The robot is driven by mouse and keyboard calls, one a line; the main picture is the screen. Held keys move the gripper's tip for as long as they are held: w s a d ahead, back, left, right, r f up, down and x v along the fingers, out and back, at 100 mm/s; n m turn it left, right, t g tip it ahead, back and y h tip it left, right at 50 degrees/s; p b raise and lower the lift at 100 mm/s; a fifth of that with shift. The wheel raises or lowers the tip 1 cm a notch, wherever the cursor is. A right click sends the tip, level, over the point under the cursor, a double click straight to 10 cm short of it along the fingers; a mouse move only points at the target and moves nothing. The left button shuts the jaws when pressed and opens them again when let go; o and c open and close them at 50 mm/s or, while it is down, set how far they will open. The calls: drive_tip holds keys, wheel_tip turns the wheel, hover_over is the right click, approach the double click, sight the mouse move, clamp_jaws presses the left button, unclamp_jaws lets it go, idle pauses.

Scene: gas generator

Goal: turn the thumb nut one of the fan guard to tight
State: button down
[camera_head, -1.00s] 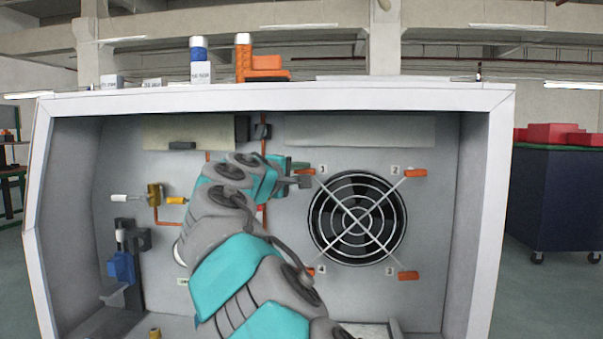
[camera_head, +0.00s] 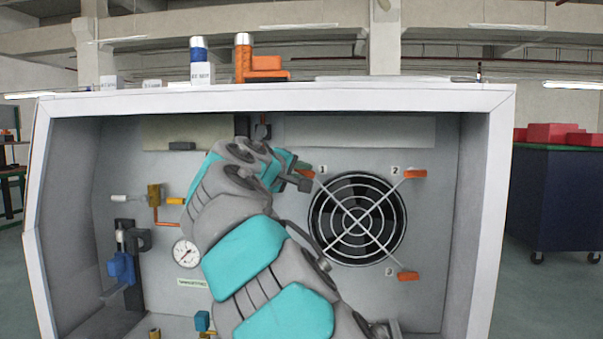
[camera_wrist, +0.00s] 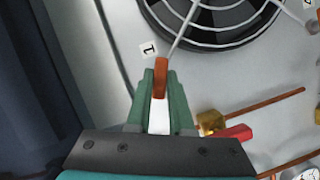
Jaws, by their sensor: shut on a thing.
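The fan guard (camera_head: 358,218) is a round wire grille over a dark fan on the back panel. Orange thumb nuts sit at its corners. Thumb nut one (camera_head: 307,173), beside the label "1", is partly hidden by my gripper (camera_head: 301,176) in the head view. In the wrist view the orange nut (camera_wrist: 161,78) stands between the green fingertips of my gripper (camera_wrist: 160,84), which are shut on it. Nut two (camera_head: 415,174) and nut three (camera_head: 408,276) show in the head view. Nut four is hidden behind my arm.
The white cabinet frame (camera_head: 270,98) surrounds the work area. A brass fitting (camera_wrist: 210,121) and a red handle (camera_wrist: 235,134) lie close to the right of my gripper in the wrist view. A gauge (camera_head: 186,253) and a blue valve part (camera_head: 122,267) are at the left.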

drive_tip(key=m+g+y, duration=0.1)
drive_tip(key=m, duration=0.2)
drive_tip(key=shift+d+y+b, duration=0.1)
drive_tip(key=shift+y+b, duration=0.2)
drive_tip(key=shift+y, duration=0.1)
drive_tip(key=shift+m+y+b, duration=0.45)
drive_tip(key=shift+m+y, duration=0.25)
drive_tip(key=shift+m, duration=0.5)
drive_tip(key=m+y+b, duration=0.1)
drive_tip(key=m, duration=0.1)
drive_tip(key=m+y+b, duration=0.1)
drive_tip(key=shift+d+m+g+y, duration=0.15)
drive_tip(key=shift+m+g+y, duration=0.15)
drive_tip(key=shift+m+y, duration=0.1)
drive_tip(key=shift+r, duration=0.1)
drive_tip(key=c, duration=0.8)
unclamp_jaws()
drive_tip(key=shift+r, duration=0.1)
